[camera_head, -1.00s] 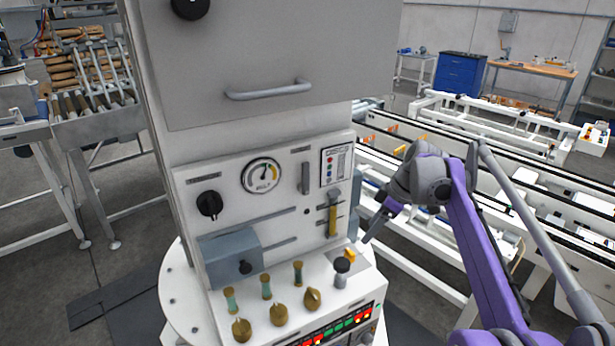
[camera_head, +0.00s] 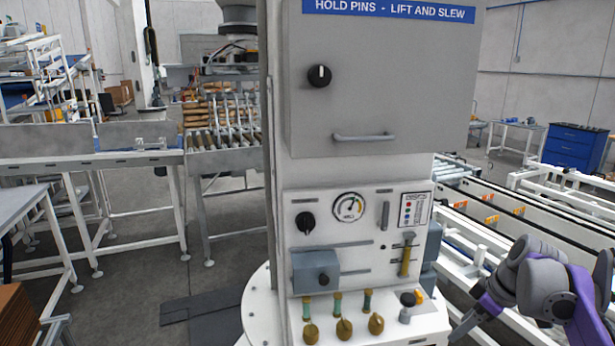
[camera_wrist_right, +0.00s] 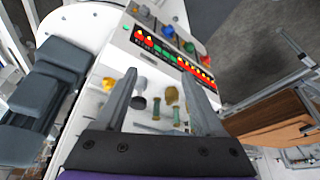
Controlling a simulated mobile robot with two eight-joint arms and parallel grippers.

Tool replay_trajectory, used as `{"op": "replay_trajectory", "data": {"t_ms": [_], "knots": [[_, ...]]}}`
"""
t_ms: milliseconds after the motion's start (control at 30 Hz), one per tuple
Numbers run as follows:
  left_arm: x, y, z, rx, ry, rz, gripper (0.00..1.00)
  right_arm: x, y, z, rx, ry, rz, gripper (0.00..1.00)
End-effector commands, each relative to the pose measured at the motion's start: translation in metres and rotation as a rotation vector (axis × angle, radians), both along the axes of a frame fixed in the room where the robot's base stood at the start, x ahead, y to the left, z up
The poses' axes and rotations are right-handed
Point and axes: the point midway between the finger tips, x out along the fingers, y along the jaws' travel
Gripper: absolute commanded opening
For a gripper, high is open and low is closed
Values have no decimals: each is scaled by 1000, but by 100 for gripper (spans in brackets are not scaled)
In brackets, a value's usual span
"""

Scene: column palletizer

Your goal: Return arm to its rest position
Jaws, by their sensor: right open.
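My right gripper (camera_head: 466,326) is at the lower right of the head view, on my purple and grey arm. It is to the right of the control panel's lower ledge and apart from it. In the right wrist view its two dark fingers (camera_wrist_right: 160,80) are spread with nothing held between them. Beyond them show the black-topped knob (camera_wrist_right: 139,102) and the brass and green handles of the console. The same black-topped knob (camera_head: 407,299) stands on the ledge in the head view. My left gripper is not in view.
The tall white control cabinet (camera_head: 375,110) with its gauge (camera_head: 348,207) fills the middle. White conveyor frames (camera_head: 490,225) run behind my right arm. A roller conveyor (camera_head: 222,140) and a grey table (camera_head: 20,205) stand at left. Open floor (camera_head: 130,265) lies between them.

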Motion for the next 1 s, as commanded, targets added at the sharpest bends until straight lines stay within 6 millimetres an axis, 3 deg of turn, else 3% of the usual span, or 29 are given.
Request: {"op": "replay_trajectory", "data": {"t_ms": [267,500,733,900,1000], "knots": [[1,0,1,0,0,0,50,-61,68,-26,-31,23,-209,70],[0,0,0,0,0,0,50,-148,125,-80,-35,-11,-458,70],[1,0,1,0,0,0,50,-219,152,-138,9,-73,-645,70],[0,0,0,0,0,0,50,-240,157,-159,34,-98,-710,70],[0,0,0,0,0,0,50,-243,158,-162,37,-101,-718,70]]}}
